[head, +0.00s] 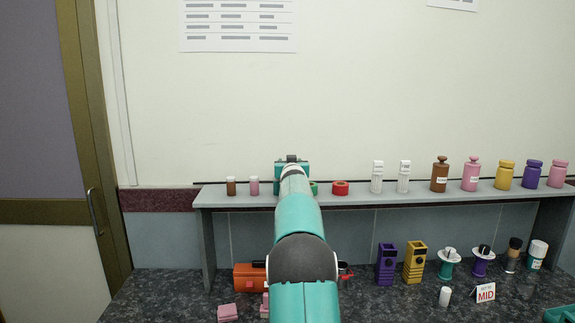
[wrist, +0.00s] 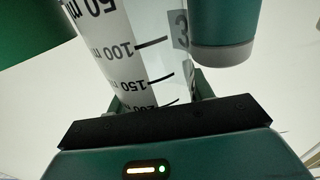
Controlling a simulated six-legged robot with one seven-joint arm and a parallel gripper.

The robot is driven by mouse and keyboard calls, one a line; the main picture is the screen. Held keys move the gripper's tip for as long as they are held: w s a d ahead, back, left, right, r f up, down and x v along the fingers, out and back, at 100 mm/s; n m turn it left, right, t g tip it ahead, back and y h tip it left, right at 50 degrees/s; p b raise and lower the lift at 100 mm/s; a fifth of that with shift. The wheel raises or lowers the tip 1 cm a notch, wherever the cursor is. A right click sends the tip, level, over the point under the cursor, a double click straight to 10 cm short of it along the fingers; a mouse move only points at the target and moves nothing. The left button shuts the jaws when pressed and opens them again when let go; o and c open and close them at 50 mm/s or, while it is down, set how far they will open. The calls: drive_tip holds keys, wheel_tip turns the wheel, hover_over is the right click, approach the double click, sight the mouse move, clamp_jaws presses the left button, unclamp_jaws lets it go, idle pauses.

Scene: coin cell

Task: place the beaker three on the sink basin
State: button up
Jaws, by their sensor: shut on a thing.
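Beaker three (wrist: 120,62) fills the middle of the wrist view. It is clear, with a white band of dark volume marks and a grey label bearing a 3. My gripper (wrist: 135,35) is shut on it, with a green finger at each side. The volume numbers read upside down in this view. In the head view, my gripper (head: 292,165) is up in front of the wall, near shelf height, seen from behind. My arm hides the beaker there. I see no sink basin in either view.
A grey shelf (head: 375,202) holds bottles, jars and a red tape roll (head: 340,188). On the dark speckled counter (head: 165,298) below are an orange toolbox (head: 247,277), purple (head: 386,265) and yellow (head: 415,262) blocks, spools and a MID sign (head: 485,293). The counter's left end is clear.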

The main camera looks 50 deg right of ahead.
drive_tip(key=shift+s+d+f, duration=0.1)
drive_tip(key=shift+d+f, duration=0.05)
drive_tip(key=shift+d, duration=0.2)
drive_tip(key=shift+a, duration=0.2)
drive_tip(key=o, duration=1.2)
drive_tip(key=shift+d, duration=0.15)
drive_tip(key=shift+s+a, duration=0.25)
drive_tip(key=shift+a, duration=0.15)
drive_tip(key=v, duration=1.1)
drive_tip(key=shift+a, duration=0.1)
